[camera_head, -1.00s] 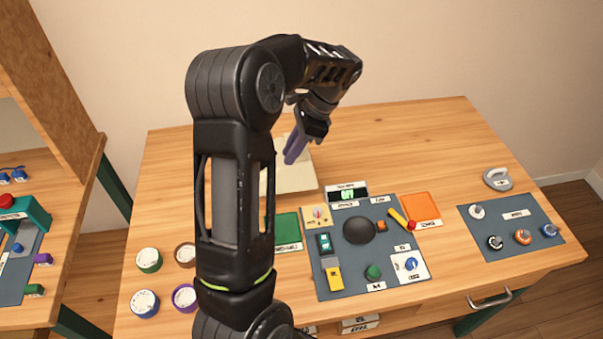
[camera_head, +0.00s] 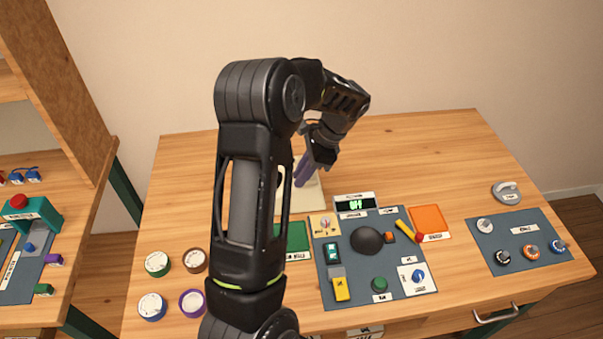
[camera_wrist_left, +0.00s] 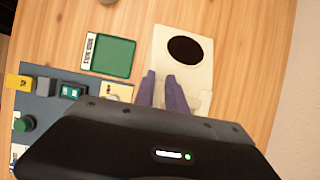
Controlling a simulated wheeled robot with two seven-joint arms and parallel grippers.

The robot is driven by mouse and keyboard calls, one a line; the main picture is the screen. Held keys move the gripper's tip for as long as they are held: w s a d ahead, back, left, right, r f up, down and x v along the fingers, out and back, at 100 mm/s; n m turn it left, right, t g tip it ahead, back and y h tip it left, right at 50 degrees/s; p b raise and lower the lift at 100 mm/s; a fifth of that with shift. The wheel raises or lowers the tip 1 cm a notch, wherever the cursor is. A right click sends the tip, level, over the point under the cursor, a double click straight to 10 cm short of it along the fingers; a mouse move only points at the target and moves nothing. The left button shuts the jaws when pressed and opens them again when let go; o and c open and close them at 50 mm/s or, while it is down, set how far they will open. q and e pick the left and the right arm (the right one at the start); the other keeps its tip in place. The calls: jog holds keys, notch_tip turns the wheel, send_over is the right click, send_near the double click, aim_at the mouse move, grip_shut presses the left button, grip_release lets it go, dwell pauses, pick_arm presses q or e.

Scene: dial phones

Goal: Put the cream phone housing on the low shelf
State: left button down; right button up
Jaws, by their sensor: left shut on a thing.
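The cream phone housing (camera_head: 307,200) is at the back left of the table, partly behind my left arm. It is a flat pale slab; its dark oval opening shows in the left wrist view, where the whole housing (camera_wrist_left: 197,72) is clearer. My left gripper (camera_head: 301,180) points down at it, its purple fingers shut on the housing near one end. The fingers also show in the left wrist view (camera_wrist_left: 162,82). I cannot tell whether the housing touches the table. My right gripper is not in view. I cannot tell which surface is the low shelf.
A wooden shelf unit (camera_head: 72,215) with a red-button device (camera_head: 30,215) stands left of the table. A green card (camera_head: 296,240), a grey mat of parts (camera_head: 350,275) and several round tins (camera_head: 152,306) lie in front. A second mat (camera_head: 515,258) is right. The table's back right is clear.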

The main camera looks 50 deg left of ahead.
pick_arm(q)
jog(key=c, duration=1.4)
grip_release()
jog(key=shift+f, duration=0.1)
jog(key=shift+o, duration=0.2)
jog(key=shift+r, duration=0.2)
jog(key=b+v, duration=0.1)
jog(key=v, duration=0.3)
jog(key=shift+w+d+r, duration=0.15)
jog(key=shift+w+r, duration=0.15)
jog(key=p+v, duration=0.6)
jog(key=v, duration=0.1)
jog(key=shift+s+r, duration=0.1)
